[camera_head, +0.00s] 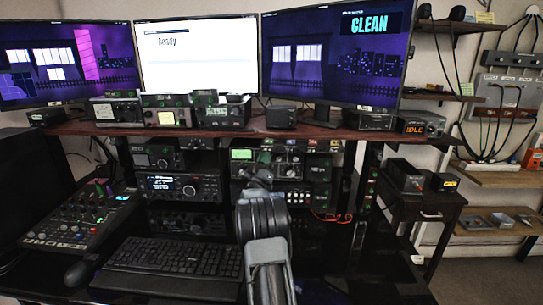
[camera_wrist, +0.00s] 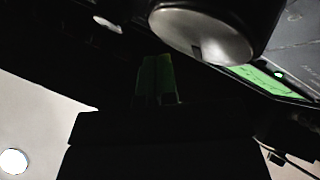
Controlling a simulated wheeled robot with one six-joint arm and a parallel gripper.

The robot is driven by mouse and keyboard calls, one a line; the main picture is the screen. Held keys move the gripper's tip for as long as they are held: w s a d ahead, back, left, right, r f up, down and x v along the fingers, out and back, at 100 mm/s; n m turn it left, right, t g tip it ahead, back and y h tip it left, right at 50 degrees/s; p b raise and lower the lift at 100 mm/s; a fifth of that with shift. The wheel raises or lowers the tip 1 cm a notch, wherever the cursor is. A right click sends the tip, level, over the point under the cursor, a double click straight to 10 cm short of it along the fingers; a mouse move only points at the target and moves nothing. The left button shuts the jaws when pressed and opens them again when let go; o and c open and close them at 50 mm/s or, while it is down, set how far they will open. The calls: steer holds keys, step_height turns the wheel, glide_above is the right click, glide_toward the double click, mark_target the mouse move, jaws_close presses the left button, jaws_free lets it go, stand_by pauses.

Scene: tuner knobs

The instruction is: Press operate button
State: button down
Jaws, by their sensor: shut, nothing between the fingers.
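The operate button cannot be picked out in either view. A radio unit with a lit green screen (camera_head: 241,155) sits on the middle shelf, right behind my arm in the head view. My gripper (camera_head: 259,178) is up against the front of that rack, and my arm hides part of the panel. In the wrist view my gripper (camera_wrist: 156,80) is very dark, with a green-tinted patch near its tips, and looks shut and empty. A large round grey knob (camera_wrist: 203,30) is close ahead of it, and a lit green screen (camera_wrist: 265,80) is to the right. Contact with the panel cannot be told.
A keyboard (camera_head: 175,260) and a mixer (camera_head: 85,215) lie on the desk to the left. Three monitors stand above, the middle one (camera_head: 198,55) reading "Ready". A small display (camera_head: 415,127) reads "IDLE" at right. Red cables (camera_head: 333,217) hang right of my arm.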

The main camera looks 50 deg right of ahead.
steer(key=shift+w+d, duration=0.15)
steer(key=shift+d, duration=0.1)
stand_by(0.5)
steer(key=shift+r+b, duration=0.6)
stand_by(0.6)
steer(key=shift+f+b, duration=0.3)
steer(key=shift+b, duration=0.5)
steer(key=s+a+b, duration=0.4)
steer(key=b, duration=0.1)
steer(key=shift+a+f, duration=0.25)
steer(key=shift+a, duration=0.1)
steer(key=shift+w, duration=0.1)
stand_by(1.9)
